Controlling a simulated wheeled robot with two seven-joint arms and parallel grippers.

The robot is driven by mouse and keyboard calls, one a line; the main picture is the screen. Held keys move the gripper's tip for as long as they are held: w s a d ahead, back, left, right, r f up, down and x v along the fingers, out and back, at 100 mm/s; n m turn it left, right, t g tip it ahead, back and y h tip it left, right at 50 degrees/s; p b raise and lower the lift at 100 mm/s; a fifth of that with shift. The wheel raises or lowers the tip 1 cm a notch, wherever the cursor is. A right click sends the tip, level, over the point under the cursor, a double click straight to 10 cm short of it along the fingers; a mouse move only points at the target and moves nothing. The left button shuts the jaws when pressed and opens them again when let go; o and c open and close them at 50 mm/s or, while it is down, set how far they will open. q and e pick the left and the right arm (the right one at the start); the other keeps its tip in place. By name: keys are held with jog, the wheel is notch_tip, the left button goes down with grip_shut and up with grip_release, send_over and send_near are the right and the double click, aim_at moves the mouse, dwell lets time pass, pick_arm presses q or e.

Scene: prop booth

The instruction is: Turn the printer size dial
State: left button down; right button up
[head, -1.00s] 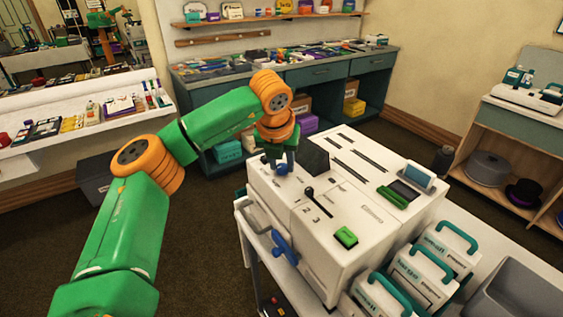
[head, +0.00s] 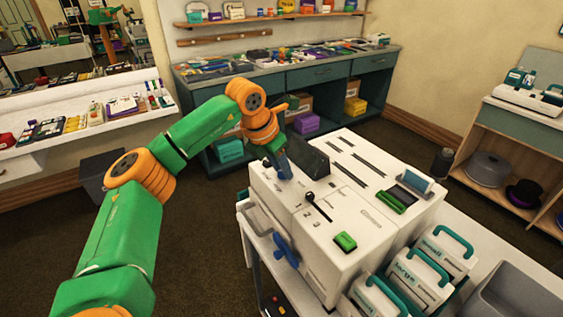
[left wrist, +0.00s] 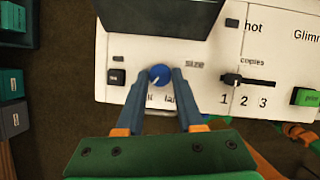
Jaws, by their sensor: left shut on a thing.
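The white printer (head: 365,215) stands on a white table in the head view, and its top panel fills much of the left wrist view (left wrist: 285,60). The blue size dial (left wrist: 159,75) sits left of the printed word "size". Its pale pointer mark slants to the lower left. My left gripper (head: 284,174) reaches down to the printer's left top corner. In the left wrist view its two blue fingers (left wrist: 163,82) are shut on the dial, one on each side. They partly cover the lettering below it. In the head view the fingers hide most of the dial. My right gripper is not in view.
A dark raised screen (head: 312,157) stands just behind the dial. A black copies slider (head: 318,205) and a green print button (head: 345,241) are to its right. A blue handle (head: 285,250) is on the front. Several cartridges with teal handles (head: 415,275) stand at the front right.

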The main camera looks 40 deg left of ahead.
pick_arm(q)
jog(key=shift+a+m+h+p, duration=0.1)
jog(key=shift+m+h+p, duration=0.3)
jog(key=shift+m+p, duration=0.45)
jog(key=shift+m, duration=0.25)
jog(key=c, duration=0.5)
grip_release()
jog(key=shift+w, duration=0.1)
jog(key=shift+c, duration=0.2)
jog(key=b+v, duration=0.1)
jog(key=v, duration=0.6)
